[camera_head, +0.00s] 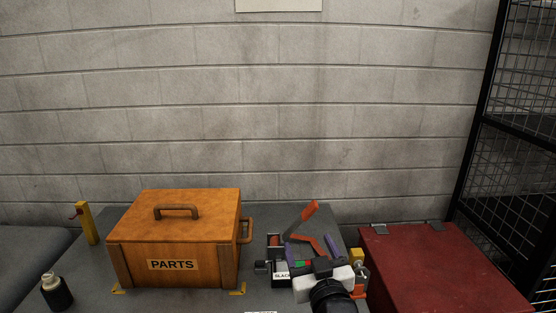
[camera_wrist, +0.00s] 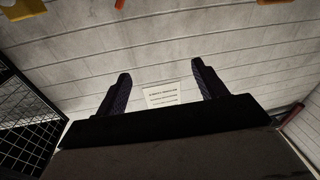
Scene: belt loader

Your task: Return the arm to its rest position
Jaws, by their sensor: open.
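My gripper (camera_head: 309,241) is at the lower middle of the head view, over or in front of the grey table (camera_head: 85,272), beside the parts box. Its two dark purple fingers stand apart with nothing between them. In the wrist view my gripper (camera_wrist: 162,80) points toward the block wall, and a white sign (camera_wrist: 162,95) shows on the wall between the fingers. My white and black wrist hides part of the mechanism with orange levers (camera_head: 301,220) behind it. I cannot tell how far the fingers are from the levers.
An orange wooden box (camera_head: 175,228) labelled PARTS, lid shut, stands left of my gripper. A dark bottle (camera_head: 56,293) and a yellow post (camera_head: 88,222) are further left. A red cabinet (camera_head: 437,268) and black mesh fence (camera_head: 515,150) are on the right. The wall (camera_head: 250,110) is behind.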

